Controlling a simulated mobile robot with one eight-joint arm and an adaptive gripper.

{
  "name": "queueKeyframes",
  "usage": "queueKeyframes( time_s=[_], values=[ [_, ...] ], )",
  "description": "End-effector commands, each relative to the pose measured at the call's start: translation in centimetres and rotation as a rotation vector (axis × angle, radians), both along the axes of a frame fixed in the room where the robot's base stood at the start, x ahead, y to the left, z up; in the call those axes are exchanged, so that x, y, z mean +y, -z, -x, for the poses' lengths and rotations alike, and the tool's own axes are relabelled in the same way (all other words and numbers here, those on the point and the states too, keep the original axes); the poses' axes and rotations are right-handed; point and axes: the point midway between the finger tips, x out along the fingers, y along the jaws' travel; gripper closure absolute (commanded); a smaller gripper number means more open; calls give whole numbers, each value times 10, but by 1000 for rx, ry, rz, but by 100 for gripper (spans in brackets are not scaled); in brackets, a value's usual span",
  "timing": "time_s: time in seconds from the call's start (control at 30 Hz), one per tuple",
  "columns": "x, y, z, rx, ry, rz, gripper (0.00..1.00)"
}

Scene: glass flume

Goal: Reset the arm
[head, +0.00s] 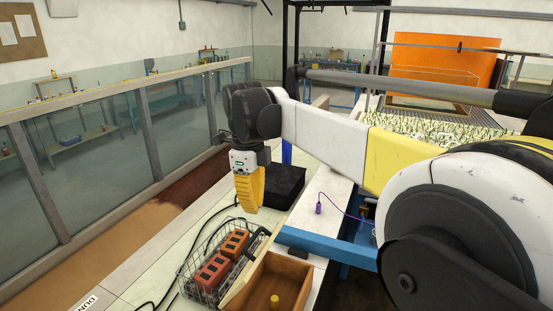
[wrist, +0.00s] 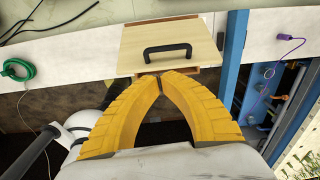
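My arm reaches in from the right in the head view, with its wrist bent down. My gripper (head: 247,208) points down above the bench top, with yellow ribbed fingers. In the wrist view the two tips of my gripper (wrist: 160,79) come together, with nothing visible between them. Past the tips is a pale wooden board (wrist: 190,58) with a black handle (wrist: 167,51). The tips overlap its near edge in that view; I see no clear contact.
A wire basket (head: 184,275) with red blocks (head: 212,271) and an open wooden box (head: 300,268) stand below. A black box (head: 287,185) sits behind my gripper. A purple cable (head: 319,207) lies right. A green coil (wrist: 18,72) lies left.

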Motion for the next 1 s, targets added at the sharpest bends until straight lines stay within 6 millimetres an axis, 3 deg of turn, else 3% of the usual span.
queueKeyframes(
  time_s=[0.17,0.37,0.6,0.8,0.9,1.0],
  values=[
    [-65,26,22,-82,-284,-31,100],
    [-150,73,73,-233,-747,9,100],
    [-231,163,148,-377,-1284,212,100],
    [-269,236,196,-406,-1624,430,100],
    [-278,256,209,-402,-1720,503,100],
    [-282,265,214,-395,-1769,540,100]
  ],
)
